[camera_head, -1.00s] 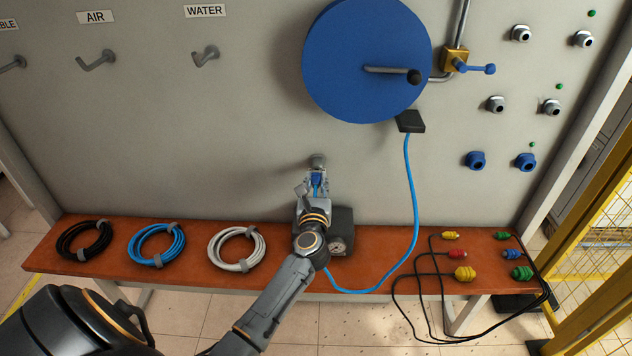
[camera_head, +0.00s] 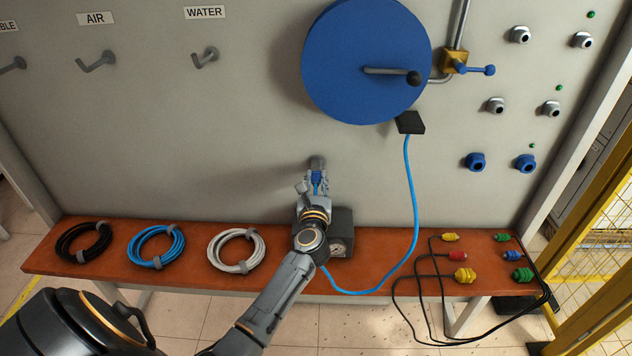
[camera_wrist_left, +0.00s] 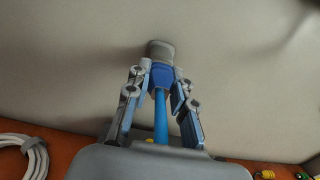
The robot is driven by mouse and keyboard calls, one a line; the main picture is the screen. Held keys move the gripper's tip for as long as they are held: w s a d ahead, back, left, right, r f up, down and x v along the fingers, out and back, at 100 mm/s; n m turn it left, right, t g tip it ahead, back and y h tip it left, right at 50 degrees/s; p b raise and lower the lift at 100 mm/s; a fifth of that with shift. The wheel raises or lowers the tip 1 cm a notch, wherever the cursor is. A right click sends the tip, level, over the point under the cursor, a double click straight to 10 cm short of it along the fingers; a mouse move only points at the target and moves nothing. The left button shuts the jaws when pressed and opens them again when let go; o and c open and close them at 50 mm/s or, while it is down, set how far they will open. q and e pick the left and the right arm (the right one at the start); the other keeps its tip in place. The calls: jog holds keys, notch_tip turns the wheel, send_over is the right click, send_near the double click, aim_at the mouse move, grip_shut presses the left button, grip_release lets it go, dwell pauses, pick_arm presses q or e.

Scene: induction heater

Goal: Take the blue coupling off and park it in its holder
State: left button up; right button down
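The blue coupling (camera_head: 317,177) is at a grey round fitting (camera_head: 317,162) on the panel, just above the bench. Its blue hose runs back between the fingers of my left gripper (camera_head: 316,186). From these views I cannot tell how firmly the coupling is seated. My right gripper is out of view.
A dark gauge box (camera_head: 341,236) stands close beside my left wrist. A blue hose (camera_head: 414,210) hangs from the blue reel (camera_head: 366,50) to the bench (camera_head: 190,277). Hose coils (camera_head: 156,246) lie to the left, coloured plugs (camera_head: 464,274) to the right. A yellow fence (camera_head: 590,270) borders the right.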

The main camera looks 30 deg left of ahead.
pick_arm(q)
jog(key=o, duration=0.5)
jog(key=shift+o, duration=0.2)
jog(key=v, duration=1.2)
